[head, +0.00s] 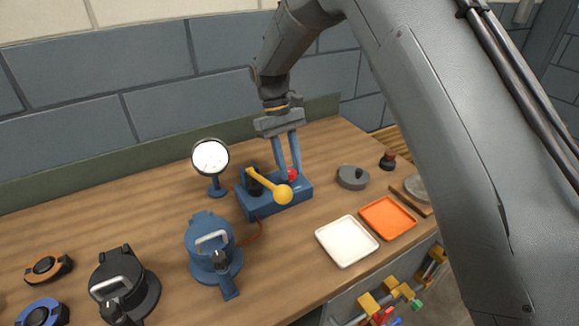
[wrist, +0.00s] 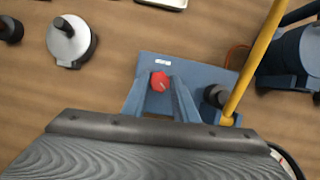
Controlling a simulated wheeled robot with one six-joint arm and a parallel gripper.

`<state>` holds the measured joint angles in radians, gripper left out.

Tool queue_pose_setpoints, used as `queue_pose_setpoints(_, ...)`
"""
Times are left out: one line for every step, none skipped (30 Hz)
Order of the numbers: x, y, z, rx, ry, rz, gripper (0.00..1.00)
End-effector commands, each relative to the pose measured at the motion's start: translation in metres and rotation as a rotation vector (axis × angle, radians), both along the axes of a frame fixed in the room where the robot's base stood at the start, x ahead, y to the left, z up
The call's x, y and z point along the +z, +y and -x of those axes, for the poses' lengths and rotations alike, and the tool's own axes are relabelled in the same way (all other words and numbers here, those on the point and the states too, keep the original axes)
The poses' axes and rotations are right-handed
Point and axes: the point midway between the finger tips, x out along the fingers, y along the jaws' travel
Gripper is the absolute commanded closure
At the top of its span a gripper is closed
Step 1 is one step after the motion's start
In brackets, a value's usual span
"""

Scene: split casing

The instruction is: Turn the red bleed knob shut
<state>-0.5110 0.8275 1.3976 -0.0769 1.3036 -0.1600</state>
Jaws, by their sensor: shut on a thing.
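The red bleed knob (head: 292,175) sits on top of a blue pump block (head: 280,208) on the wooden bench. It also shows in the wrist view (wrist: 160,81), with a pale mark on its face. My gripper (head: 291,174) points down from above, and its two blue fingers are shut on the knob, one on each side. In the wrist view the fingertips (wrist: 160,84) flank the knob. A yellow lever with a ball end (head: 283,194) rises from the same block, close beside my fingers. How far the knob is turned cannot be told.
A round gauge (head: 211,157) stands left of the block. A blue casing (head: 213,248) and a black casing (head: 122,285) stand to the front left. A white tray (head: 346,241), an orange tray (head: 387,218) and a grey lidded disc (head: 352,177) lie to the right.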

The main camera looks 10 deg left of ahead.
Motion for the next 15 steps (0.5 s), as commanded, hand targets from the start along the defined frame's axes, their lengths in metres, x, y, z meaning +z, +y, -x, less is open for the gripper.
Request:
queue_pose_setpoints(-0.0001,-0.0017,-0.0010,-0.047,0.001,0.001,0.96)
queue_pose_setpoints(0.0000,-0.0018,-0.0013,-0.076,0.000,0.000,0.96)
queue_pose_setpoints(0.0000,-0.0019,-0.0013,-0.114,0.000,0.000,0.96)
queue_pose_setpoints(0.0001,-0.0022,-0.0015,-0.141,0.000,0.000,0.96)
queue_pose_setpoints(0.0001,-0.0022,-0.0015,-0.170,0.000,0.000,0.96)
queue_pose_setpoints(0.0001,-0.0022,-0.0015,-0.209,0.000,0.000,0.96)
queue_pose_setpoints(0.0002,-0.0025,-0.0015,-0.236,0.000,0.000,0.96)
queue_pose_setpoints(0.0002,-0.0027,-0.0017,-0.265,0.000,0.000,0.96)
queue_pose_setpoints(0.0004,-0.0030,-0.0017,-0.304,0.000,0.000,0.96)
queue_pose_setpoints(0.0003,-0.0034,-0.0019,-0.331,0.000,0.000,0.96)
queue_pose_setpoints(0.0003,-0.0034,-0.0018,-0.360,0.000,0.000,0.96)
queue_pose_setpoints(0.0004,-0.0033,-0.0016,-0.397,0.000,0.000,0.96)
queue_pose_setpoints(0.0005,-0.0036,-0.0016,-0.424,0.000,0.000,0.96)
queue_pose_setpoints(0.0004,-0.0038,-0.0015,-0.451,0.001,0.001,0.96)
queue_pose_setpoints(0.0005,-0.0042,-0.0014,-0.488,0.001,0.001,0.96)
